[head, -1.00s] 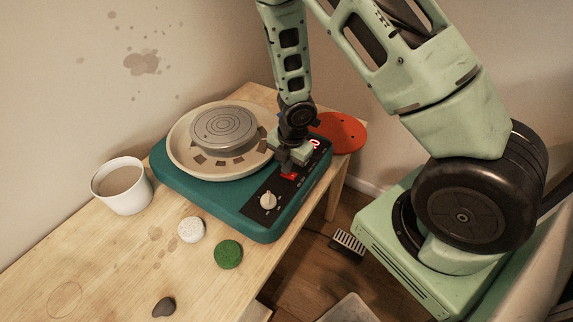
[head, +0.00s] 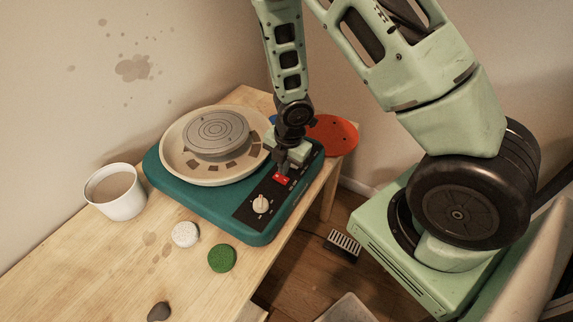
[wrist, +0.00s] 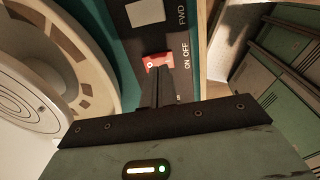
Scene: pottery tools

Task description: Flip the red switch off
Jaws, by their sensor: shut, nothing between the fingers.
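The red switch (head: 281,179) sits on the black control panel of the teal pottery wheel (head: 200,208). In the wrist view the red switch (wrist: 157,60) is beside the ON and OFF labels, and its near part is hidden behind my fingers. My gripper (head: 282,169) points down at the switch, and its fingers are shut with nothing between them. In the wrist view my gripper's fingertips (wrist: 160,72) are right at the switch; I cannot tell whether they touch it.
A cream knob (head: 261,204) stands near the switch on the panel. The splash pan (head: 175,150) with its grey wheel head is to the left. A red disc (head: 335,135) lies behind my gripper. A cup (head: 116,192), white sponge and green round lie on the table.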

